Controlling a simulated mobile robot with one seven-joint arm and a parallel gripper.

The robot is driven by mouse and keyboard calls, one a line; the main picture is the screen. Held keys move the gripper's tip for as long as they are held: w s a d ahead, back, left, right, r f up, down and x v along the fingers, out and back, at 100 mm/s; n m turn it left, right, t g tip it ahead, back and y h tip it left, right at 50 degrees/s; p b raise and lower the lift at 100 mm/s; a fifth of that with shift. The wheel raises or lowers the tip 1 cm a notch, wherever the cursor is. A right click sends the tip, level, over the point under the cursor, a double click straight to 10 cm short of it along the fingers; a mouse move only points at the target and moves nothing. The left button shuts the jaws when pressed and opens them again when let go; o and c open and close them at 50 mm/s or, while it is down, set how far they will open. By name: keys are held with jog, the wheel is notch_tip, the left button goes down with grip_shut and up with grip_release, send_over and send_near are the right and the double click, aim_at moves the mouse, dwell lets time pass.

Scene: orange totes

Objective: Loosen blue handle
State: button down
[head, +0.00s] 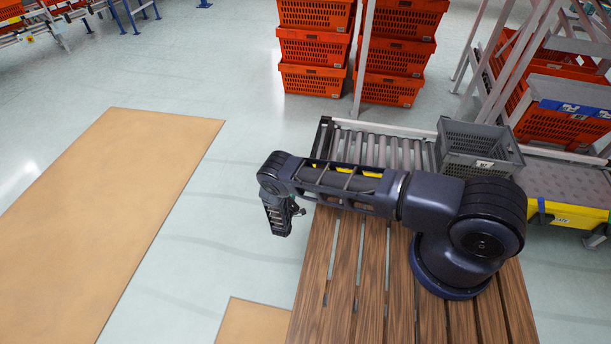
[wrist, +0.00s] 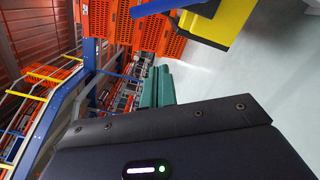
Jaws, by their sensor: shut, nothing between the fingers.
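I cannot make out a blue handle for certain in either view. A blue bar (wrist: 155,8) crosses the top of the wrist view beside a yellow block (wrist: 218,20), but I cannot tell what it belongs to. My gripper (head: 299,211) is small and dark in the head view, at the hanging end of my arm. It is shut and empty, over the floor just left of the wooden slatted platform (head: 340,285), apart from any object. The wrist view is largely filled by my own dark wrist housing, and the fingertips do not show there.
A roller conveyor (head: 400,150) lies behind the platform, with a grey crate (head: 477,150) at its right. Stacked orange totes (head: 315,48) stand behind. A blue-edged shelf (head: 575,108) and a yellow-edged unit (head: 565,215) are at right. The left floor (head: 210,240) is open.

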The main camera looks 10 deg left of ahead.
jog(key=shift+w, duration=0.1)
jog(key=w+d+r, duration=0.2)
jog(key=w+d, duration=0.2)
jog(key=w, duration=0.6)
jog(key=shift+w+r, duration=0.15)
jog(key=shift+w, duration=0.15)
dwell(0.6)
jog(key=shift+d+r+m, duration=0.15)
jog(key=shift+r+m, duration=0.1)
jog(key=shift+m, duration=0.15)
jog(key=shift+d, duration=0.1)
jog(key=d+r+m, duration=0.2)
jog(key=d+m, duration=0.7)
jog(key=m, duration=0.1)
dwell(0.4)
